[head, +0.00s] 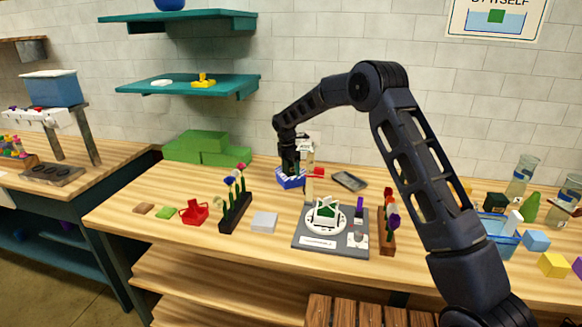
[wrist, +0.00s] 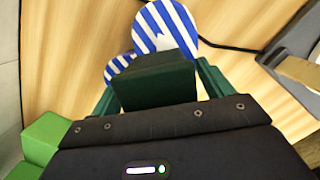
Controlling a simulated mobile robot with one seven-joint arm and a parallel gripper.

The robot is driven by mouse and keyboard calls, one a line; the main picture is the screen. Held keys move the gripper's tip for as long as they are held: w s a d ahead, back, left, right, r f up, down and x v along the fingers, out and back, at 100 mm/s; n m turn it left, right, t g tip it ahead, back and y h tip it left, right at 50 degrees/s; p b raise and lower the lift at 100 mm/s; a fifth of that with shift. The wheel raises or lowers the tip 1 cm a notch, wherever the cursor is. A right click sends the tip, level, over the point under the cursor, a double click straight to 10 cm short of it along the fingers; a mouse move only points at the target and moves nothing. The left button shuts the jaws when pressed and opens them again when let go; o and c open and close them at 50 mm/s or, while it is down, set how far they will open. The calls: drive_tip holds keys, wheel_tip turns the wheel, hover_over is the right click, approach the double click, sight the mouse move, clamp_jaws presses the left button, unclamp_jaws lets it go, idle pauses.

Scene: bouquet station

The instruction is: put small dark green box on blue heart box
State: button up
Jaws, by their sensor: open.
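The small dark green box (wrist: 155,82) is between the two dark green fingers of my gripper (wrist: 158,88) in the wrist view. The fingers are open, one on each side of it. The blue-and-white striped heart box (wrist: 167,26) lies on the wooden table directly beyond and partly under the green box. I cannot tell for sure that the two boxes touch. In the head view, my gripper (head: 290,167) points down right over the blue heart box (head: 291,182). The green box cannot be made out there against my dark gripper.
Large green blocks (head: 208,149) stand behind on the left. A dark flat tray (head: 350,181) lies just right of the heart box. A black rack with flowers (head: 235,212) and a grey board (head: 331,241) are in front. Another dark green block (head: 495,201) is far right.

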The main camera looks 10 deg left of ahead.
drive_tip(key=r, duration=0.7)
drive_tip(key=s+a+r, duration=0.1)
drive_tip(key=r, duration=0.3)
drive_tip(key=shift+s+a+r, duration=0.1)
drive_tip(key=shift+r, duration=0.5)
